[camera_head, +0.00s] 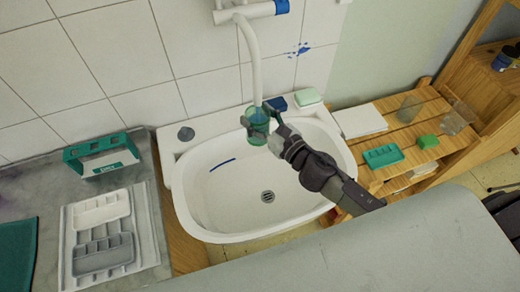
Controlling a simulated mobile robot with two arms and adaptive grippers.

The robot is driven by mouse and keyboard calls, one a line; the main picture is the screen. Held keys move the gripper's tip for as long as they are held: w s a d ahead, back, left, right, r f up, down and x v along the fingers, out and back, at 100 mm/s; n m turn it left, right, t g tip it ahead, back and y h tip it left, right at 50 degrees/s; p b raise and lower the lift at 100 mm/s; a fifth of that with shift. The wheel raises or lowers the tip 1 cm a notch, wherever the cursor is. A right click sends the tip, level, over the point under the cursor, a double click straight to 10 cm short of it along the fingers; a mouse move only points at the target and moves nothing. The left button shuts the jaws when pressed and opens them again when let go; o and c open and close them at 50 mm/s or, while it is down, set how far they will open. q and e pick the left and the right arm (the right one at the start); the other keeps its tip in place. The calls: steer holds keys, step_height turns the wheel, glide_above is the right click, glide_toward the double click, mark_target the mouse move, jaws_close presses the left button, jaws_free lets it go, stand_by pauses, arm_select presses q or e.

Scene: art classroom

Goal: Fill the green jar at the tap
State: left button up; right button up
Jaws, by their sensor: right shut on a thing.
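The green jar (257,122) is see-through and stands upright in the air over the back of the white sink (185,205). My right gripper (270,122) is shut on it from the right. The white tap (251,50) is on the tiled wall, and its spout comes down to the jar's mouth. Bluish content seems to show in the jar's upper part; I cannot tell how full it is. My left gripper is not in view.
A soap bar (308,96) and a dark blue block (277,103) sit on the sink's back ledge. A wooden shelf (412,138) at the right holds clear glasses, a green tray and a sponge.

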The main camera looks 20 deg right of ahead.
stand_by(0.3)
steer(key=s+a+b, duration=0.1)
steer(key=s, duration=0.6)
steer(key=shift+s+a, duration=0.15)
steer(key=shift+a, duration=0.25)
stand_by(0.5)
steer(key=s+a+b, duration=0.1)
steer(key=s+b, duration=0.1)
steer(key=s, duration=0.4)
steer(key=shift+s+a, duration=0.3)
steer(key=shift+s, duration=0.1)
